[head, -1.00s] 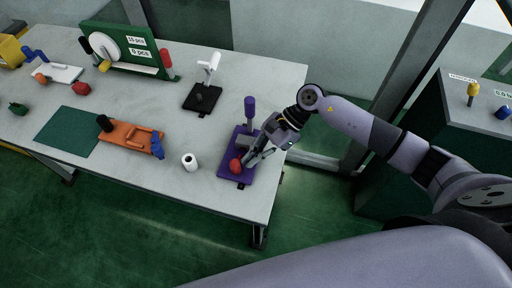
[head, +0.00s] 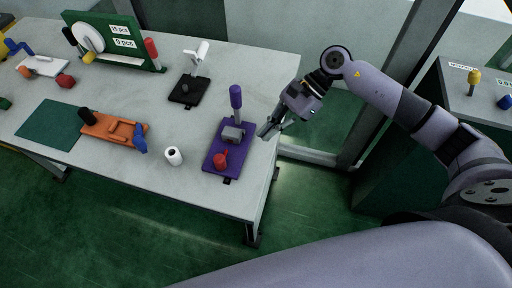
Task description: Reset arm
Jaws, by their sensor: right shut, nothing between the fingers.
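My right gripper (head: 268,131) is in the head view, held above the right end of the grey table (head: 205,198). Its fingers are shut and empty. It is to the right of the purple fixture (head: 216,160) and apart from it. The fixture has an upright purple handle (head: 236,97), a grey block (head: 233,134) and a red knob (head: 221,160) near its front. My right arm comes in from the right side. My left gripper is not in view.
A white cylinder (head: 174,156) stands left of the purple fixture. An orange fixture (head: 114,129) and a green mat (head: 49,131) lie farther left. A black fixture with a white handle (head: 197,58) stands behind. A dark green cabinet (head: 410,150) is at the right.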

